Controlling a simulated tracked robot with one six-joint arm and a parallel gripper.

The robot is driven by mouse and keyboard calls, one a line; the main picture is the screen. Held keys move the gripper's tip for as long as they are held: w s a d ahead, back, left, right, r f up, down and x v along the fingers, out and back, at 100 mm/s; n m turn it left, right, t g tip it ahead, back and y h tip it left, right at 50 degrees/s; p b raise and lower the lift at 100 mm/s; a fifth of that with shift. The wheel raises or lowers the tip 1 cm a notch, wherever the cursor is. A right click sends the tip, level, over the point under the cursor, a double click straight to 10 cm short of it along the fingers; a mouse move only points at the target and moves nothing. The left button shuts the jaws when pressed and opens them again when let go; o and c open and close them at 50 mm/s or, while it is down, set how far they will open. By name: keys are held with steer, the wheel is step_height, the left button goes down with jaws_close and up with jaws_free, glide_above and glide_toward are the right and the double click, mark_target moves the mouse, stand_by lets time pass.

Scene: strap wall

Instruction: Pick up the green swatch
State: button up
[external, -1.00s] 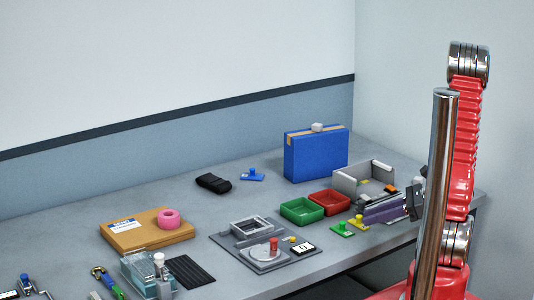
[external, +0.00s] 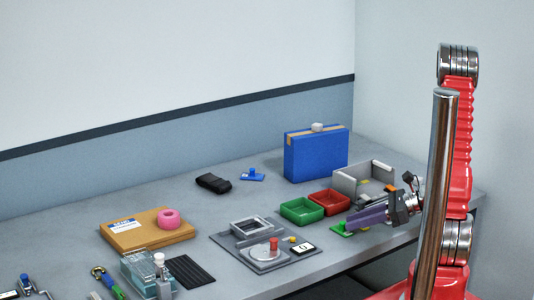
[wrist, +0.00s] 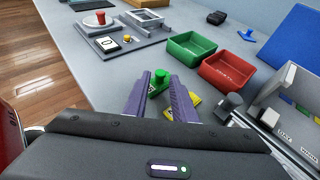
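The green swatch (wrist: 157,88) is a small green piece with a round green knob on top, lying on the bench. In the external view the green swatch (external: 341,230) shows just left of my gripper's tips. My gripper (wrist: 163,100) has two purple fingers, apart, with nothing held between them. In the wrist view the knob shows ahead of and between the fingertips. In the external view my gripper (external: 352,223) reaches in low from the right. A yellow swatch (wrist: 195,100) lies close beside the right finger, partly hidden.
A green tray (wrist: 190,52) and a red tray (wrist: 232,72) stand beyond the swatches. A grey fixture plate (external: 262,262) with a red knob lies to the left. A grey open box (external: 350,182) stands behind my gripper. A blue case (external: 316,155) stands at the back.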

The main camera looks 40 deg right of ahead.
mark_target(342, 227)
steer(key=shift+x, duration=1.2)
steer(key=shift+c, duration=0.7)
jaws_close()
